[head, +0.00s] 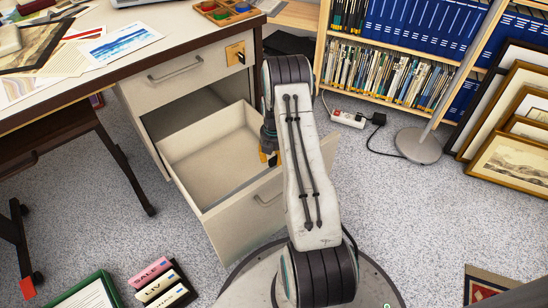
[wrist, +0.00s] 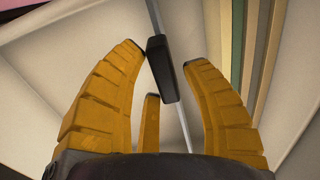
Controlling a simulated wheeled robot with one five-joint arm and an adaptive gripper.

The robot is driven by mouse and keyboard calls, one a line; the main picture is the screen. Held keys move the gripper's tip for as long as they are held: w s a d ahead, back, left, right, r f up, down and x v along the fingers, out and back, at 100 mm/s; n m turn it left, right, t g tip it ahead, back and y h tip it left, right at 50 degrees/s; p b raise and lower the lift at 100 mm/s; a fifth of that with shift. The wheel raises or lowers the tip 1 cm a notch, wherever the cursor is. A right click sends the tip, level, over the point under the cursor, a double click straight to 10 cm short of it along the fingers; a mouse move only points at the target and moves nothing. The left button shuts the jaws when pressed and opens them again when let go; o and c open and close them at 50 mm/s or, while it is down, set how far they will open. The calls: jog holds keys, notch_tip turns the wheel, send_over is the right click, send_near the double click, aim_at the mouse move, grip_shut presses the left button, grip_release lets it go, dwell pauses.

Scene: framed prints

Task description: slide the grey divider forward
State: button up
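A thin grey strip, seen nearly edge-on in the wrist view, looks like the grey divider (wrist: 184,125). A dark block (wrist: 161,68) sits on it. My gripper (wrist: 168,58) has its yellow fingers spread, with the block between the tips. The left fingertip is very close to the block; I cannot tell whether they touch. In the head view my gripper (head: 268,158) points down into the open lower drawer (head: 212,165), near its right side. My arm hides the divider there.
Several coloured upright sheets or folders (wrist: 250,60) stand right of the fingers in the wrist view. The desk (head: 100,75) is above left. A bookshelf (head: 390,75), a lamp base (head: 418,146) and framed prints (head: 512,165) stand to the right.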

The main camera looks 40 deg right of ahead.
grip_shut()
jog(key=shift+s, duration=0.1)
jog(key=shift+s, duration=0.6)
jog(key=shift+o, duration=1.4)
grip_release()
jog(key=shift+w, duration=0.1)
notch_tip(320, 180, up, 12)
